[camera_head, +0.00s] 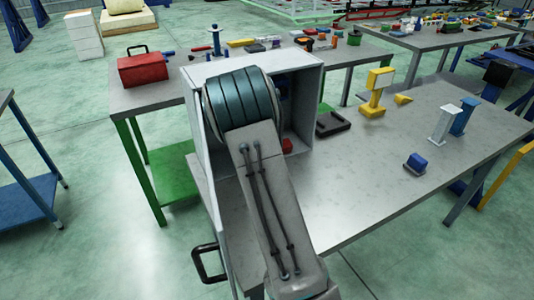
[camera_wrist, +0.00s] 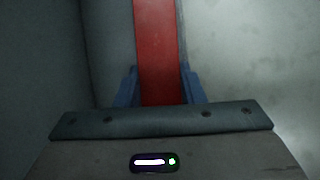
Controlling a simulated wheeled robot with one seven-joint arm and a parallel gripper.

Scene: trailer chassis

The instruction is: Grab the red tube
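The red tube (camera_wrist: 158,50) runs up from my gripper to the top edge in the wrist view. My gripper (camera_wrist: 160,85) has a blue finger along each side of the tube, with no visible gap, so it looks shut on it. The fingertip contact is not fully clear. In the head view my arm reaches into an open grey box (camera_head: 313,85) on the table and hides my gripper. A small red piece (camera_head: 287,146) shows low inside the box; I cannot tell whether it is the tube.
Grey box walls stand close around my gripper; the dark left wall (camera_wrist: 40,60) shows in the wrist view. The metal table (camera_head: 360,190) holds a yellow stand (camera_head: 375,92), a blue block (camera_head: 415,163) and a white stand (camera_head: 444,125). A red toolbox (camera_head: 143,70) stands behind left.

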